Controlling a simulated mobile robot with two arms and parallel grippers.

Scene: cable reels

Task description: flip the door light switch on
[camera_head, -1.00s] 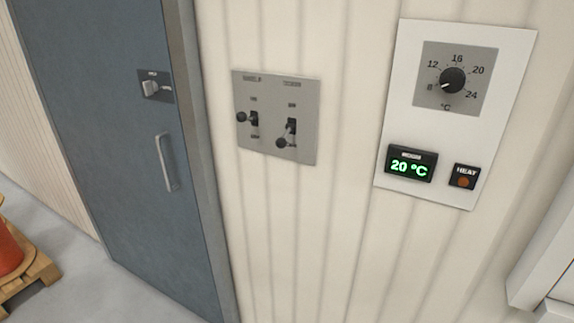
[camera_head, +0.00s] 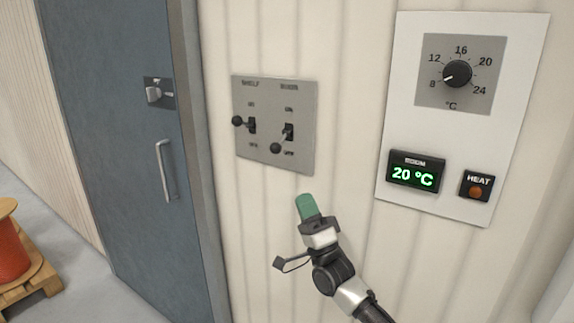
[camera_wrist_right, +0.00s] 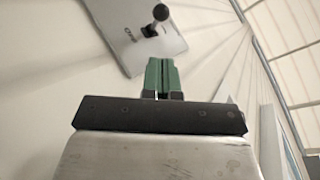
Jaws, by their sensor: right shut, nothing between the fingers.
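A grey switch plate (camera_head: 310,150) on the wall carries two toggle levers with ball knobs, with blurred labels above, the left one reading like SHELF and the right one unclear. The right lever (camera_head: 276,147) hangs lower, toward its lower mark. The left lever (camera_head: 238,121) sits higher. My right gripper (camera_head: 306,205), with green fingertips, is shut and empty, below the plate and apart from it. In the right wrist view, the green fingers (camera_wrist_right: 162,77) point toward the plate's edge, and one knob (camera_wrist_right: 160,12) shows beyond them. My left gripper is not in view.
A blue door (camera_head: 115,190) with a latch and handle (camera_head: 165,170) stands left of the plate. To the right is a white thermostat panel (camera_head: 400,80) with a dial and 20 °C display. A red reel (camera_head: 12,250) on a pallet sits at lower left.

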